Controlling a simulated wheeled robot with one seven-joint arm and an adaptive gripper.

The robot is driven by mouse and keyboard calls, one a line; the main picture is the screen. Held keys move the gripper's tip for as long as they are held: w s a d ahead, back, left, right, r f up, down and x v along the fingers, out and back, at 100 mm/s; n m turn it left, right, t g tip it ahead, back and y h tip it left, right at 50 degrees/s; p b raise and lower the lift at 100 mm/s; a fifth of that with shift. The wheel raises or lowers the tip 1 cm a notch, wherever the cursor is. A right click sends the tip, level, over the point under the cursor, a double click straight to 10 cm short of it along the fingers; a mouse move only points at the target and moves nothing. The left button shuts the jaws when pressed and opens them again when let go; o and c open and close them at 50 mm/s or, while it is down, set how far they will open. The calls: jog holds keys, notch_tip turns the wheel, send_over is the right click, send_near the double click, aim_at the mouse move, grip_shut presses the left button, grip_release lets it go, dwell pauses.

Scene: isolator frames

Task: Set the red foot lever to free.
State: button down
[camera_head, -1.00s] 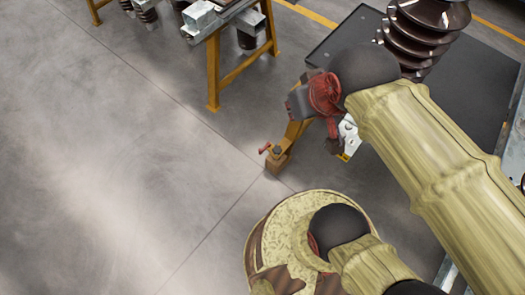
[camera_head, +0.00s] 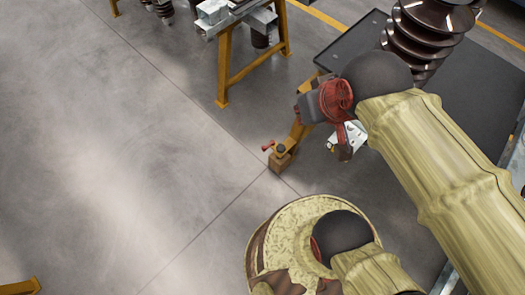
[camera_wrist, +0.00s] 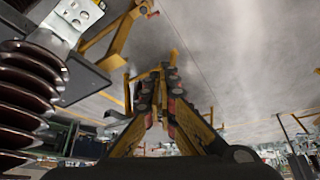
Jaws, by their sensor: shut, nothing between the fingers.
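The red foot lever (camera_head: 268,146) is a small red handle at the end of an orange support leg (camera_head: 298,132). It sticks out to the left of the leg's end, above a brownish foot block (camera_head: 281,161) on the floor. A small red handle (camera_wrist: 152,14) also shows at the top of the wrist view, on an orange arm. My gripper (camera_wrist: 165,72) is shut and empty in the wrist view, its fingertips below and apart from that handle. In the head view my wrist is right of and above the lever; my fingers cannot be made out clearly there.
A brown ribbed insulator (camera_head: 425,30) stands by a dark platform (camera_head: 470,95) at the right. A bench with orange legs (camera_head: 224,75) is at the top. An orange foot (camera_head: 20,287) shows at lower left. The grey floor left of the lever is clear.

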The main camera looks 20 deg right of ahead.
jog(key=c, duration=2.5)
grip_release()
jog(key=shift+c, duration=0.2)
jog(key=shift+o, duration=0.7)
jog(key=shift+f, duration=0.4)
jog(key=o, duration=0.7)
jog(key=w+f+g, duration=0.1)
jog(key=f, duration=0.2)
jog(key=w+f+g, duration=0.2)
jog(key=f, duration=0.2)
jog(key=w+f+g+b, duration=0.1)
jog(key=f, duration=0.2)
jog(key=shift+w+d+f, duration=0.1)
jog(key=shift+w+f, duration=0.2)
jog(key=m+g+b, duration=0.2)
jog(key=m+b, duration=0.1)
jog(key=m, duration=0.8)
send_over(264, 147)
jog(key=f, duration=4.1)
jog(key=s+f, duration=0.1)
jog(key=f, duration=2)
jog(key=shift+f, duration=0.15)
jog(key=shift+w+m, duration=0.4)
jog(key=shift+w, duration=0.05)
jog(key=shift+f+b, duration=1.55)
jog(key=shift+f, duration=2.35)
